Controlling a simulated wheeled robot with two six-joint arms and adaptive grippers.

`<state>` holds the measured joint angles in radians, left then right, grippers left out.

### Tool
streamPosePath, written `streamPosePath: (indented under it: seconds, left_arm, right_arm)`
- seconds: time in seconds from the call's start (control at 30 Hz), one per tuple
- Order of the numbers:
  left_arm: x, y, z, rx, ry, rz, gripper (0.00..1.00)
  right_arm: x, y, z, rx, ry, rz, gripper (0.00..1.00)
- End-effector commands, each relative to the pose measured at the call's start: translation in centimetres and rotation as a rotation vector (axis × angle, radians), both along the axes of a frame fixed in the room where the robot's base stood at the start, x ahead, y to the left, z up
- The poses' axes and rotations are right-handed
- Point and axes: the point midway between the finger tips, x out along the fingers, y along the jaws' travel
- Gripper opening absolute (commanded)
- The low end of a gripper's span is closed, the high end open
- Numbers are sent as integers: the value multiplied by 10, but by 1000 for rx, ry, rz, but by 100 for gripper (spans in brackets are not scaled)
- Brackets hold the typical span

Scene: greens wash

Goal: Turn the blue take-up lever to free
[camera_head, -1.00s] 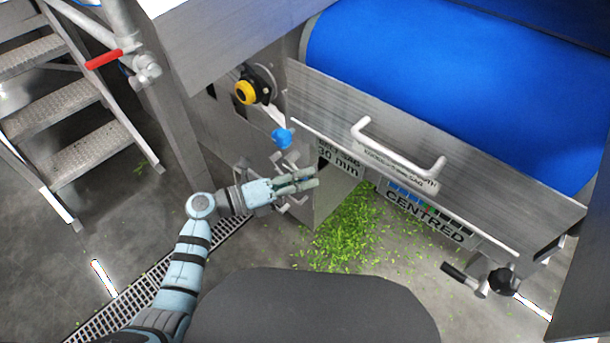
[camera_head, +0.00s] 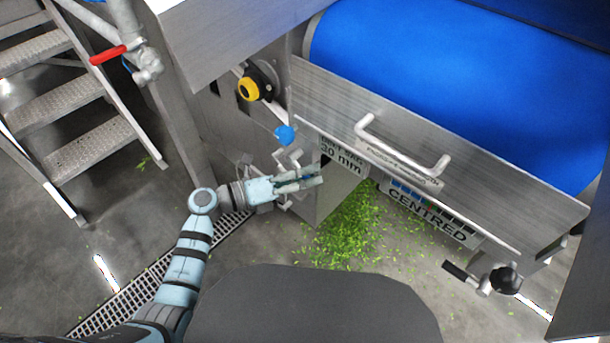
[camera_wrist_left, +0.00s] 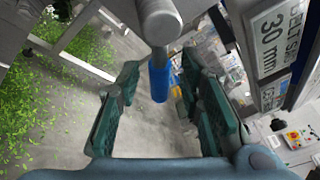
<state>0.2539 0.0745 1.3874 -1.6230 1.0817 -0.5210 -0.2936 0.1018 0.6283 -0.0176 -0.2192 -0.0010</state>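A lever with a blue sleeve (camera_wrist_left: 159,82) on a grey metal rod shows in the left wrist view, near the top middle. My left gripper (camera_wrist_left: 161,75) is open, its two dark green fingers on either side of the blue sleeve with gaps visible. In the head view, my left gripper (camera_head: 319,176) is at the machine's lower side, below a blue knob (camera_head: 284,134). A little blue shows between its fingers there; most of the lever is hidden by them. My right gripper is not in view.
A steel guard with a white handle (camera_head: 400,150) stands before the blue belt (camera_head: 460,90). A yellow-black knob (camera_head: 248,89) is above the blue knob. A "30 mm" plate (camera_head: 342,158) is close right of the gripper. Green scraps (camera_head: 345,232) lie on the floor. Steps stand left.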

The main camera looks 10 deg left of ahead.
Motion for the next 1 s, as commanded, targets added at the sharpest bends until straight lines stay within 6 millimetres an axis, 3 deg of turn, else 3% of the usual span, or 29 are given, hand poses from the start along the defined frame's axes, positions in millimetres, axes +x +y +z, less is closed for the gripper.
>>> streamPosePath:
  seconds: [0.17,0.53,0.87,1.0]
  left_arm:
    - [-7,14,0,4,0,2,34]
    - [-53,94,7,4,2,1,34]
    - [-59,104,9,0,0,0,34]
    - [-50,113,-3,-104,91,92,13]
  right_arm:
    - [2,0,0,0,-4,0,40]
    - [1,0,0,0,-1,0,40]
    - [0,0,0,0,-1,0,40]
    - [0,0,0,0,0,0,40]
